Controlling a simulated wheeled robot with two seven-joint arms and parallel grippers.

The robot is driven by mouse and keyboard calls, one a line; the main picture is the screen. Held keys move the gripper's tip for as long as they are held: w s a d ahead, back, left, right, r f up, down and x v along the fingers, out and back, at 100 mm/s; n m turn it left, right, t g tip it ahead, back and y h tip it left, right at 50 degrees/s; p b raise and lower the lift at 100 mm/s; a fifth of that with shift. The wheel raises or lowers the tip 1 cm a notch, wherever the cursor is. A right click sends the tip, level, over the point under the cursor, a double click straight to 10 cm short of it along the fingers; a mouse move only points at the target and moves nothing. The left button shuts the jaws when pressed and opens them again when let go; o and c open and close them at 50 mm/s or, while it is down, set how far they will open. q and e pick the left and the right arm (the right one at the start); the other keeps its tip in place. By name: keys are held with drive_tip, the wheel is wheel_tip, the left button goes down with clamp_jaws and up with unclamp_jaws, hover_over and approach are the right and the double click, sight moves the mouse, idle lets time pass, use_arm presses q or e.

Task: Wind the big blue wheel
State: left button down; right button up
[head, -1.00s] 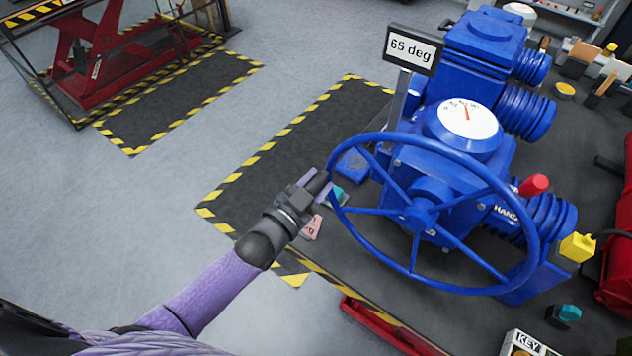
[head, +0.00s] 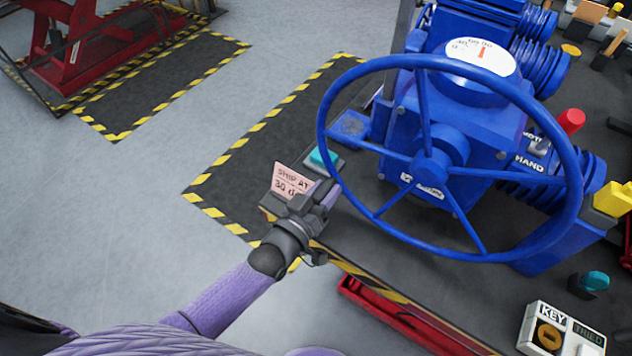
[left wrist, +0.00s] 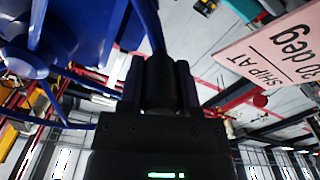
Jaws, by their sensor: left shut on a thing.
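The big blue wheel (head: 433,168) is a spoked handwheel on the front of a blue valve actuator (head: 450,115). The actuator's white dial (head: 481,58) has a red needle pointing almost straight up. My right gripper is not in view.
A pink card (head: 290,182) reading "SHIP AT 30 deg" stands just behind my left gripper. A red-knobbed lever (head: 570,122) by a HAND label and a yellow block (head: 612,199) are right of the wheel. A KEY box (head: 560,333) sits at the lower right.

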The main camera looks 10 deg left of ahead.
use_arm(q)
drive_tip(key=shift+s+d+f+n+b, duration=0.2)
drive_tip(key=shift+d+f+n+b, duration=0.2)
drive_tip(key=shift+f, duration=0.2)
drive_tip(key=shift+s+d+f+n+b, duration=0.2)
drive_tip(key=shift+d+f+n+b, duration=0.1)
drive_tip(key=shift+d+f+n, duration=0.2)
drive_tip(key=shift+f, duration=0.1)
drive_tip(key=shift+c, duration=1.5)
unclamp_jaws()
drive_tip(key=shift+s, duration=0.2)
drive_tip(key=p+v, duration=0.1)
drive_tip(key=v, duration=0.8)
drive_tip(key=shift+s+p, duration=0.2)
drive_tip(key=shift+p, duration=0.1)
drive_tip(key=shift+a, duration=0.1)
